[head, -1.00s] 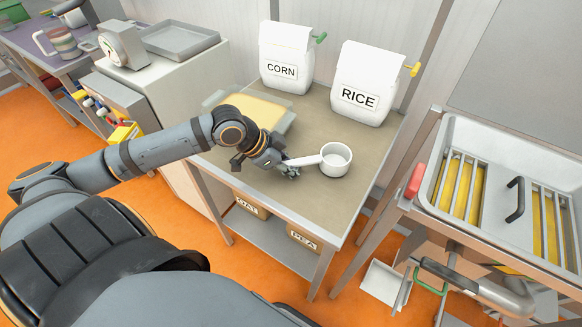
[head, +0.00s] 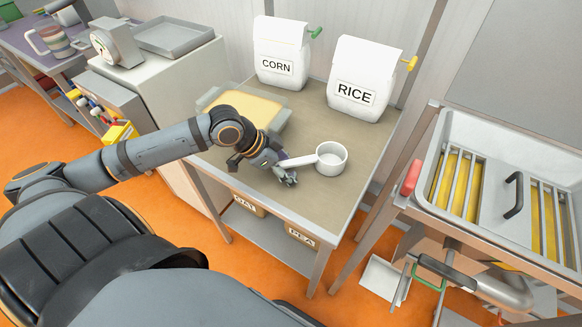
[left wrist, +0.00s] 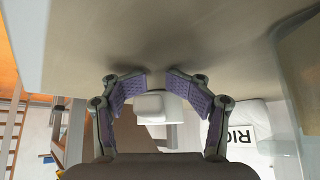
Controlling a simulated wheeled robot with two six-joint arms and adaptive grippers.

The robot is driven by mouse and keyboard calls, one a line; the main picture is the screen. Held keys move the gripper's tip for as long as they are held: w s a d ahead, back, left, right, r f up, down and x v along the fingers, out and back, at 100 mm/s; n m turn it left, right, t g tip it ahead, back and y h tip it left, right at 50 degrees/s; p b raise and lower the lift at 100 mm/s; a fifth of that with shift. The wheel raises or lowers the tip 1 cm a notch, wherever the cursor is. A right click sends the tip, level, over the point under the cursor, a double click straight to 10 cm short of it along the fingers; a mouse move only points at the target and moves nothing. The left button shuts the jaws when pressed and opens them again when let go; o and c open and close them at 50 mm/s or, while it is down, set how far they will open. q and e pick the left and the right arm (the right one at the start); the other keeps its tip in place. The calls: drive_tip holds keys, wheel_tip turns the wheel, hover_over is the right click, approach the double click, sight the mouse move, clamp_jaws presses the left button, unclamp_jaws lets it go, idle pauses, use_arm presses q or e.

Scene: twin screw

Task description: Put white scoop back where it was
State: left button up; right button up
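The white scoop (head: 331,158) sits on the worktable (head: 330,195), its round cup upright and its handle pointing left. My left gripper (head: 287,179) is low over the table at the handle's end, on the near side. In the left wrist view my left gripper (left wrist: 157,82) has its two purple-padded fingers apart. The scoop (left wrist: 155,106) shows between and beyond them, with a gap to each pad. Part of the handle is hidden behind the gripper in the head view. My right gripper is not in view.
White CORN (head: 281,52) and RICE (head: 360,80) containers stand along the table's back. A shallow yellow-filled tray (head: 245,106) lies left, behind my left arm. A metal basin (head: 500,200) with bars stands to the right. Table space right of the scoop is clear.

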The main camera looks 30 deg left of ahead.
use_arm(q)
drive_tip(key=shift+a+f, duration=0.15)
wheel_tip(320, 180, up, 10)
drive_tip(key=p, duration=1)
drive_tip(key=s+d+r+p, duration=0.1)
drive_tip(key=d+r+p, duration=0.1)
drive_tip(key=r+p, duration=0.5)
drive_tip(key=s+d+r+m+p, duration=0.1)
drive_tip(key=r+p, duration=0.5)
drive_tip(key=r, duration=0.8)
drive_tip(key=shift+d+h+p, duration=0.3)
drive_tip(key=shift+d+p, duration=0.1)
drive_tip(key=shift+d, duration=0.5)
